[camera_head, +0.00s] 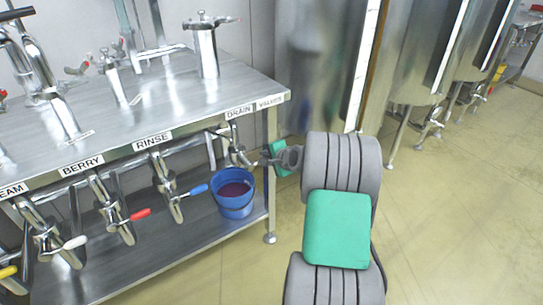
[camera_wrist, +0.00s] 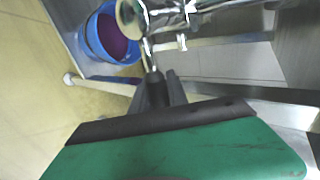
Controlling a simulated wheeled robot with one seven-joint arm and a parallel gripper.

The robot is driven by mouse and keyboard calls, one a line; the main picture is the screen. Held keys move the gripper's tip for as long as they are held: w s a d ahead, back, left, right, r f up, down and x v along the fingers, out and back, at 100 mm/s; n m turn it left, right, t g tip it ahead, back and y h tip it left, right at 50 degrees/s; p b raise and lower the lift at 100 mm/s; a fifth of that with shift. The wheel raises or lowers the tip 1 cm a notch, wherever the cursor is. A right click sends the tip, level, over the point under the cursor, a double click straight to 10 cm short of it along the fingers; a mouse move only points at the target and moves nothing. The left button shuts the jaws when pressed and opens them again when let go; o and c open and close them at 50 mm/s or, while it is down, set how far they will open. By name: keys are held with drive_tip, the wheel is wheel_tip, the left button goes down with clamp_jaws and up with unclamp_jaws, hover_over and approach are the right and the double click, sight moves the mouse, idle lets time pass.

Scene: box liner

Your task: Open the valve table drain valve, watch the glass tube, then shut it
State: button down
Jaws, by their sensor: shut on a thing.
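The valve table (camera_head: 150,95) is steel, with labels along its front edge. The drain valve (camera_head: 238,155) hangs under the DRAIN label (camera_head: 239,113) at the right end. My gripper (camera_head: 266,161) reaches in from the right and is shut on the drain valve's handle, mostly hidden by the fingers. In the wrist view my gripper (camera_wrist: 154,82) meets the shiny valve piping (camera_wrist: 165,25). Whether the valve is open or shut I cannot tell. I cannot clearly make out a glass tube.
A blue bucket (camera_head: 234,205) with dark purple liquid stands on the lower shelf, left of my gripper; it also shows in the wrist view (camera_wrist: 92,38). Other valves with blue (camera_head: 195,190), red (camera_head: 140,214) and white (camera_head: 75,242) handles hang leftward. Floor at right is clear.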

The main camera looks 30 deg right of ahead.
drive_tip(key=shift+f, duration=0.15)
drive_tip(key=c, duration=1.3)
unclamp_jaws()
drive_tip(key=shift+r, duration=0.2)
drive_tip(key=p+v, duration=0.2)
drive_tip(key=v, duration=0.5)
drive_tip(key=shift+s, duration=0.35)
drive_tip(key=shift+r, duration=0.1)
